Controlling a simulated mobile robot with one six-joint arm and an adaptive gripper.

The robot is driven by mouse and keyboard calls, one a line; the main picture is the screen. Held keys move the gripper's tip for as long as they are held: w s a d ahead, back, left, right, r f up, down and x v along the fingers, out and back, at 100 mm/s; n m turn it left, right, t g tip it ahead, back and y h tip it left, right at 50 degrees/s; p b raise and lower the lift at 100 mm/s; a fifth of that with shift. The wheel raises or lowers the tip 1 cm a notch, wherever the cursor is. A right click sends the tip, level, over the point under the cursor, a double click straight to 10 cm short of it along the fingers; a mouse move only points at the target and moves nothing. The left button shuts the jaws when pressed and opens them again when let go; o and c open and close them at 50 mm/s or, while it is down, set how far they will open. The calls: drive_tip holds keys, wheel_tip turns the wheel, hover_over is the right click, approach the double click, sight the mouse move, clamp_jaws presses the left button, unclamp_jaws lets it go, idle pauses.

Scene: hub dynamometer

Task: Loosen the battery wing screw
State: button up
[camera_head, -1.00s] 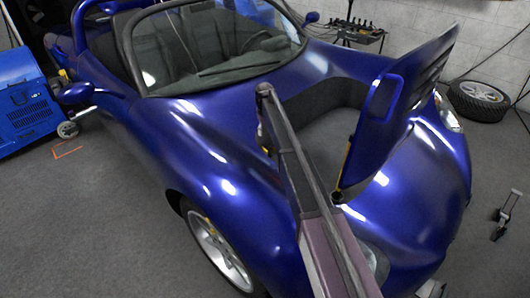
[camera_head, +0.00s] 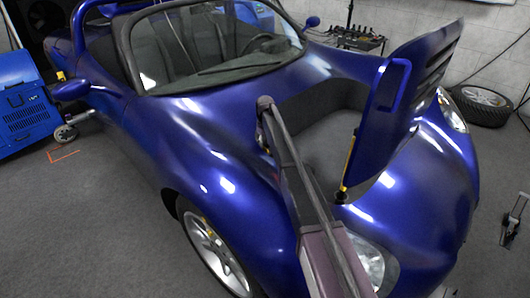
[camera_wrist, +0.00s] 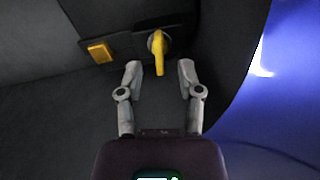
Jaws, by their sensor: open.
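In the wrist view a yellow wing screw (camera_wrist: 158,50) sticks out from a dark bracket, its handle pointing down. My gripper (camera_wrist: 159,72) is open below it. Its two grey fingers point up at the bracket, one to each side of the lower end of the yellow handle. I see no finger touching the handle, and the depth between them is hard to tell. In the head view my arm reaches over the blue car (camera_head: 150,140) to its open front compartment (camera_head: 325,140). The gripper and the screw are hidden there.
A yellow rectangular block (camera_wrist: 99,51) sits left of the screw on the same dark plate. The compartment's dark wall surrounds it, with blue bodywork at right. In the head view the raised blue hood (camera_head: 385,120) stands close right of my arm.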

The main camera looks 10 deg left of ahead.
drive_tip(key=shift+f+b, duration=0.95)
drive_tip(key=shift+f, duration=0.3)
clamp_jaws()
